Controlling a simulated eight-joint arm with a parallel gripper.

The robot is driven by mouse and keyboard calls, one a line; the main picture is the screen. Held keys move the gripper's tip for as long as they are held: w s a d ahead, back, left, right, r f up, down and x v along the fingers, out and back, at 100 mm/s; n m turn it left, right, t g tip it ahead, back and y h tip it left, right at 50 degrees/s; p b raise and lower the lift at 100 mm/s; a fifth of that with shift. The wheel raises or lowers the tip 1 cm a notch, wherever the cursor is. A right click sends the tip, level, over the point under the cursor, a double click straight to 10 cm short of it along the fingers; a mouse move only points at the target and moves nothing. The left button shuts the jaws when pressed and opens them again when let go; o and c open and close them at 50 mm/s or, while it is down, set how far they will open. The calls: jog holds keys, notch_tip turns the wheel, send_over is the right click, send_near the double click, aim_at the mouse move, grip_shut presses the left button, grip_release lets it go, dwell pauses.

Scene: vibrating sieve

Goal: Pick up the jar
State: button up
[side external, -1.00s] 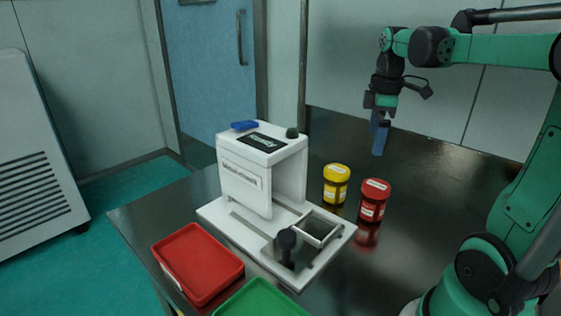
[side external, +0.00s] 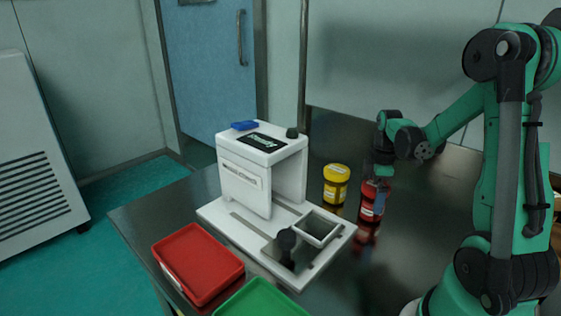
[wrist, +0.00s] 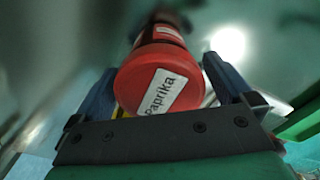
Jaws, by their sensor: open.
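A red jar (side external: 371,203) stands on the dark table, right of a yellow jar (side external: 336,185). In the wrist view the red jar's lid (wrist: 158,82) bears a white label reading "Paprika". My gripper (side external: 377,184) is down at the red jar's upper part. In the wrist view my gripper's blue fingers (wrist: 165,92) are apart, one on each side of the lid. I cannot tell whether either finger touches the jar. A bit of yellow shows behind the lid in the wrist view.
The white sieve machine (side external: 243,180) stands left of the jars, with a blue item (side external: 244,125) on top. A red tray (side external: 197,262) and a green tray (side external: 262,299) lie at the table's front left. The table behind the jars is clear.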

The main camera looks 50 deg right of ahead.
jog(key=shift+f, duration=1.2)
jog(key=c, duration=1.2)
jog(key=shift+r, duration=0.2)
